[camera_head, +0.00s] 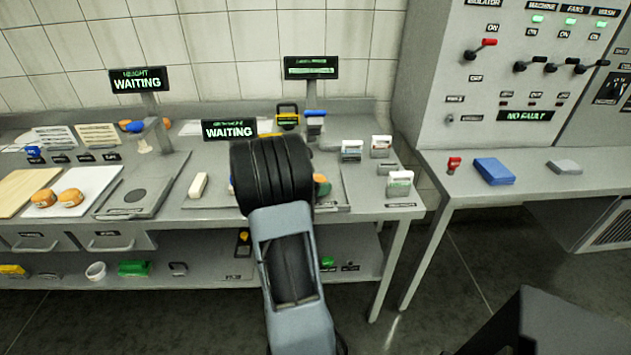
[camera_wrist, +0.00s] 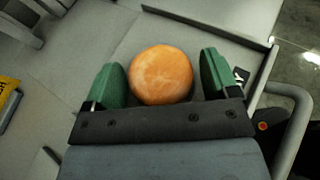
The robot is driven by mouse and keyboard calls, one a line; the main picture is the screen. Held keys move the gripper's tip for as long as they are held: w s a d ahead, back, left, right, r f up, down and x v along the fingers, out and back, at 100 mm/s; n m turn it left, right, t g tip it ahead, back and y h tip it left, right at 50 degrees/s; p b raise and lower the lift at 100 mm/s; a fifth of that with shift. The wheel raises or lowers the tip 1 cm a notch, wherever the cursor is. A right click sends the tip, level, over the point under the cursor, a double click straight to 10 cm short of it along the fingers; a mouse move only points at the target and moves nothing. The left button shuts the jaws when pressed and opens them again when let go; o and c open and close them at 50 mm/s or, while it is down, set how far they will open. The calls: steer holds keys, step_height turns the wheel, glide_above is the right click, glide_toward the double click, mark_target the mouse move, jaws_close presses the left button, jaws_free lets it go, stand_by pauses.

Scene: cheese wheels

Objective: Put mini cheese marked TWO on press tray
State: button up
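In the wrist view an orange mini cheese wheel (camera_wrist: 162,75) lies between the green fingers of my gripper (camera_wrist: 160,80). A narrow gap shows on each side of it, so the gripper is open around it. No number is readable on its top. In the head view my arm hides the fingers; an orange and green bit (camera_head: 321,185) shows just right of the wrist. Two more mini cheeses (camera_head: 45,198) (camera_head: 71,198) sit on a white board at the left, their marks unreadable. I cannot tell which surface is the press tray.
A flat plate with a dark disc (camera_head: 135,196) lies under a HEIGHT WAITING sign (camera_head: 138,80). Another WAITING sign (camera_head: 229,129) stands behind my arm. A cream block (camera_head: 198,185) and small white-and-green boxes (camera_head: 399,183) flank the arm. A raised rim (camera_wrist: 266,75) runs right of the cheese.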

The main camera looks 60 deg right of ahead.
steer(key=shift+o, duration=0.5)
steer(key=shift+w+a+r, duration=0.1)
steer(key=shift+a+r, duration=0.05)
steer(key=shift+r, duration=0.15)
steer(key=v, duration=1.2)
steer(key=s+a+m+t+y, duration=0.1)
steer(key=a+m+y, duration=0.3)
steer(key=a, duration=0.6)
steer(key=s+a+m+t+y, duration=0.2)
steer(key=a+m+t+y, duration=0.2)
steer(key=a, duration=0.7)
steer(key=s+a+f+m+t+y, duration=0.1)
steer(key=s+a+m+t+y, duration=0.1)
steer(key=a, duration=0.9)
steer(key=shift+m+t+y, duration=0.5)
steer(key=shift+m+y, duration=0.9)
steer(key=shift+m, duration=0.5)
